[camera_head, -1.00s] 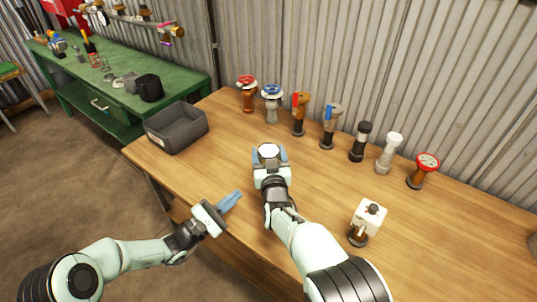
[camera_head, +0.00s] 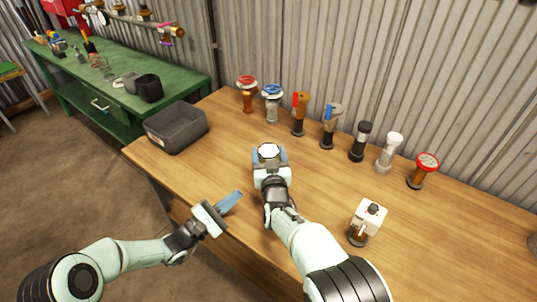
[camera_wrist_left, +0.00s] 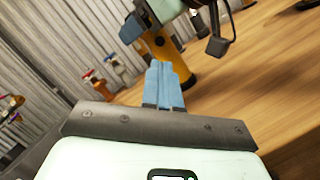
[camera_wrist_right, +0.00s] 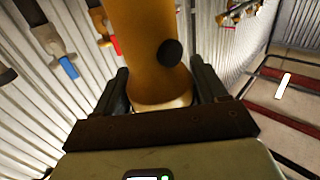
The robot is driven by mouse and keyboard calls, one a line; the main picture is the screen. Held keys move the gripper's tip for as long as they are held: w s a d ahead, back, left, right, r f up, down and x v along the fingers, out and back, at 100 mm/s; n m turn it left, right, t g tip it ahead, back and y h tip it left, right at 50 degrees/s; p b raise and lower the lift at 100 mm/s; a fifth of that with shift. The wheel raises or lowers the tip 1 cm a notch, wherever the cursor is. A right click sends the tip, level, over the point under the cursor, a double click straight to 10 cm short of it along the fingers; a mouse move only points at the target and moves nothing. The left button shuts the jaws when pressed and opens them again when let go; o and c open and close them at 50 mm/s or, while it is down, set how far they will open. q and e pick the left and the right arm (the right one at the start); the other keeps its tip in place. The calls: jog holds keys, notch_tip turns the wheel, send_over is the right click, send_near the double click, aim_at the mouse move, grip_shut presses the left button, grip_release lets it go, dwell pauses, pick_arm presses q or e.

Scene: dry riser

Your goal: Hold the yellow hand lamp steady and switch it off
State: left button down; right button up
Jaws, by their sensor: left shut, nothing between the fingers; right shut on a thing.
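The yellow hand lamp (camera_wrist_left: 166,52) stands on the wooden table with a dark base, seen in the left wrist view. In the head view only its bright white top (camera_head: 268,151) shows; the arm hides the rest. My right gripper (camera_head: 270,158) is shut around the lamp's body. In the right wrist view the yellow body (camera_wrist_right: 145,45) sits between the fingers, with a dark round button (camera_wrist_right: 170,53) on its side. My left gripper (camera_head: 238,194) is shut and empty, near the table's front edge, apart from the lamp. Its blue fingers (camera_wrist_left: 165,70) point towards the lamp.
A grey bin (camera_head: 177,127) stands at the table's left end. Several valves and fittings, such as a red-wheeled one (camera_head: 426,165), stand in a row along the back. A white box-like device (camera_head: 368,218) stands right of my right arm. The table between is clear.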

dwell(0.3)
pick_arm(q)
jog(key=m, duration=0.1)
jog(key=r+m+g, duration=0.1)
jog(key=m, duration=0.1)
jog(key=shift+w, duration=0.1)
jog(key=shift+w+d+r+m+g+y, duration=0.2)
jog(key=shift+w+d+m, duration=0.45)
jog(key=shift+m, duration=0.45)
jog(key=shift+w+d+r+m+g+y, duration=0.15)
jog(key=shift+w+d+r+m+g, duration=0.2)
jog(key=shift+w+d+m, duration=0.55)
jog(key=shift+w+d+r+m+g+y, duration=0.2)
jog(key=shift+w+d+m, duration=0.25)
jog(key=shift+m, duration=0.85)
jog(key=shift+d, duration=0.15)
jog(key=shift+x, duration=1.25)
